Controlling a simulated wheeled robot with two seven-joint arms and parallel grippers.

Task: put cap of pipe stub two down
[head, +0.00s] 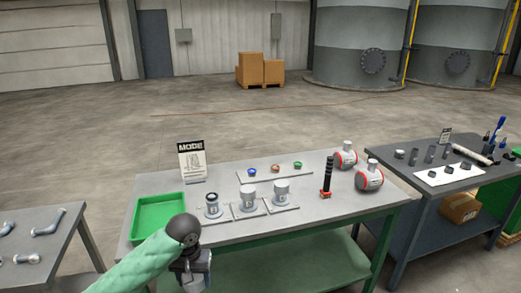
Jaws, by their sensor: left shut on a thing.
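Three short grey pipe stubs stand on small plates in a row on the middle table. The left stub (212,206) has a dark ring at its top and looks uncapped. The middle stub (248,197) and the right stub (281,193) have pale, wider tops that look like caps. My left gripper (192,275) is low in the head view, in front of the table's near edge and below the stubs. It is shut on a grey thing, likely a cap, mostly hidden by the gripper. My right gripper is out of view.
A green tray (159,203) lies left of the stubs, near my left arm. A MODE sign (192,160), a strip with three small coloured pieces (275,171), a black-handled tool (327,178) and two red-grey devices (369,177) share the table. The table's front strip is clear.

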